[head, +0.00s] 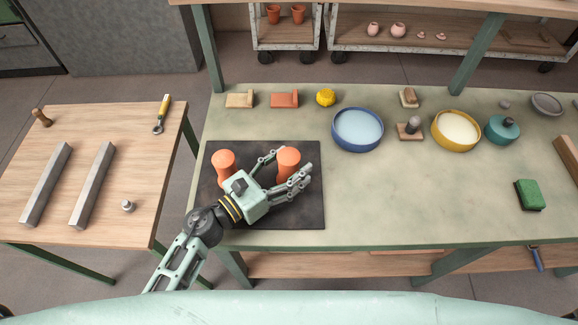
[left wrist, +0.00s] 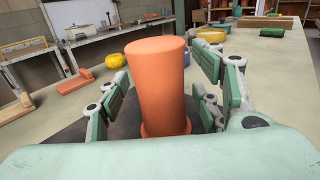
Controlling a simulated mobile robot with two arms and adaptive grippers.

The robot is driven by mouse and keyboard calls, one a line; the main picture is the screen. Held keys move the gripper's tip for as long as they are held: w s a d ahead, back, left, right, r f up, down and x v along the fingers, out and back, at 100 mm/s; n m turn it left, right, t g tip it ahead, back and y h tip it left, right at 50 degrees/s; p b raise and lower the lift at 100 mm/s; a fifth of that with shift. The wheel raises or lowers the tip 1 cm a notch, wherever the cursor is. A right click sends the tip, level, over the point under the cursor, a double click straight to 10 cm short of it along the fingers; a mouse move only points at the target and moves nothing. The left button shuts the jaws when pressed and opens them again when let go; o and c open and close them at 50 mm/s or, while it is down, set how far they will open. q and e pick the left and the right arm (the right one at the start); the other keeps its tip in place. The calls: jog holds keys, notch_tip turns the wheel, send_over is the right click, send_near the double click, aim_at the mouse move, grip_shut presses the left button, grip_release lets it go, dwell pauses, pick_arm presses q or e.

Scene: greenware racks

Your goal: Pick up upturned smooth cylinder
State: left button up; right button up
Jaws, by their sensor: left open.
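Two orange cylinders stand on a dark square mat (head: 312,215) on the green table. The right orange cylinder (head: 288,160) stands upright between the spread fingers of my left gripper (head: 281,170). In the left wrist view this smooth cylinder (left wrist: 157,85) fills the middle, with a wider rim at its bottom. The fingers show on both sides of it with gaps, so the gripper is open around it. The left orange cylinder (head: 223,161) stands just left of my gripper, its lower part partly hidden. My right gripper is not in view.
Behind the mat are a tan block (head: 240,100), an orange block (head: 285,99) and a yellow lumpy object (head: 326,97). A blue-rimmed bowl (head: 357,130) stands right of the mat. A green block (head: 529,195) lies far right. The table's middle front is clear.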

pick_arm(q)
jog(key=shift+c, duration=0.4)
jog(key=c, duration=1.3)
jog(key=shift+c, duration=0.2)
